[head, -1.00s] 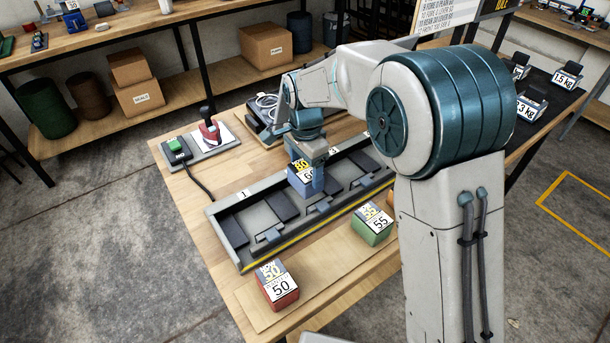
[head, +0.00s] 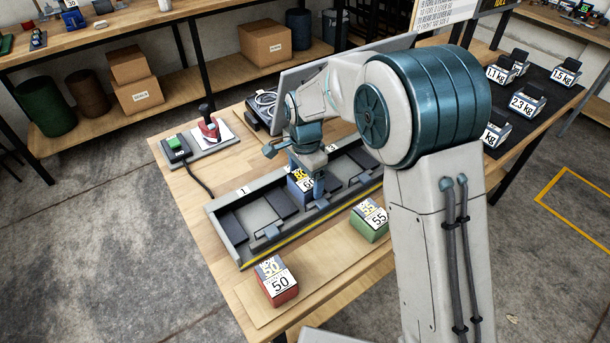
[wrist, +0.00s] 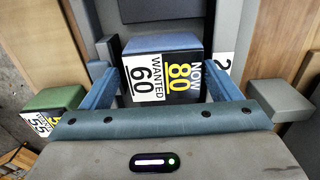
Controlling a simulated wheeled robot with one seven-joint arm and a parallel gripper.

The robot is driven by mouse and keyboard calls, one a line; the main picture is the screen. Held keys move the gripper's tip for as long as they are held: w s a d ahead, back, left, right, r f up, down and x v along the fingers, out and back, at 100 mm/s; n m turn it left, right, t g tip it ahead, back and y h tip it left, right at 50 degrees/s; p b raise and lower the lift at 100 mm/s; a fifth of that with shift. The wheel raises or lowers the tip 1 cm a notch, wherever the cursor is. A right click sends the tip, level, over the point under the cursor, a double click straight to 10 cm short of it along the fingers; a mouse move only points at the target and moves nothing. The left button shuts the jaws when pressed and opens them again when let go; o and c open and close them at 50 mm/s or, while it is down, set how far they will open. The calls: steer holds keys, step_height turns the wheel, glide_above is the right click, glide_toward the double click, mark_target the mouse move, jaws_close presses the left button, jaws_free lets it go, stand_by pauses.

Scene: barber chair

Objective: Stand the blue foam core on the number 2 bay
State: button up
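The blue foam core (head: 298,187) is a small block with a label reading NOW 80, WANTED 60. In the wrist view the blue foam core (wrist: 150,44) is upright between the two blue fingers of my gripper (wrist: 162,72), which appear shut on it. In the head view my gripper (head: 311,178) points down over the grey bay rack (head: 232,248), and its near finger hides part of the block. The block is in or just above the bay right of bay 1; its base contact is hidden. A number 2 plate (wrist: 224,66) shows partly just right of the block.
A red block (head: 278,290) marked 50 and a green block (head: 369,228) marked 55 sit on the board in front of the rack. A switch box (head: 175,148) and a red-handled device (head: 210,127) stand at the back left. A monitor stands behind my arm.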

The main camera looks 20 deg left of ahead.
mark_target(305, 178)
steer(key=shift+w+a+r, duration=0.1)
steer(key=shift+a+r, duration=0.05)
steer(key=shift+a, duration=0.05)
steer(key=shift+w+a+r, duration=0.1)
steer(key=shift+w+r, duration=0.05)
steer(key=shift+r, duration=0.35)
step_height(305, 178, up, 11)
steer(key=shift+d+r, duration=0.1)
steer(key=shift+d, duration=0.15)
steer(key=s+d+r+n, duration=0.2)
steer(key=s+d+r, duration=0.1)
steer(key=d, duration=0.7)
steer(key=s+d+f+n+t, duration=0.2)
steer(key=s+d+n, duration=0.4)
steer(key=s+d, duration=1)
steer(key=d+t, duration=0.1)
steer(key=d, duration=0.2)
steer(key=shift+s+d+f, duration=0.2)
steer(key=shift+s+f, duration=0.15)
steer(key=shift+f, duration=0.05)
